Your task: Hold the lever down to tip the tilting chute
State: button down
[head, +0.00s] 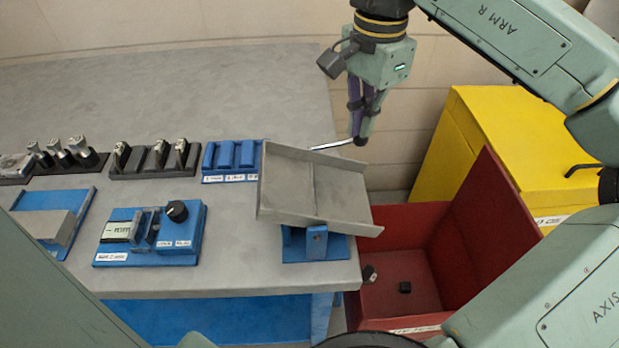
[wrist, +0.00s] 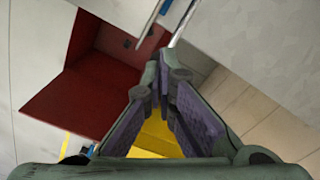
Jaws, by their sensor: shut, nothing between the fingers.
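The tilting chute (head: 335,195) is a grey tray on a blue stand (head: 317,243) at the table's right edge. It slopes down to the right, toward the red bin. In the wrist view the closed fingertips (wrist: 172,68) lie just below the rod.
The red bin (head: 455,245) stands below the chute's low end; a small dark piece (head: 405,287) lies inside. Another dark piece (head: 368,273) shows near its left wall. A yellow box (head: 520,130) stands behind. Blue fixtures (head: 180,250) and dark racks (head: 155,160) occupy the table's left side.

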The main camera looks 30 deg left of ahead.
jog(key=shift+r+p, duration=2.55)
jog(key=shift+r, duration=1.05)
jog(key=shift+s+f, duration=0.1)
jog(key=shift+f, duration=0.05)
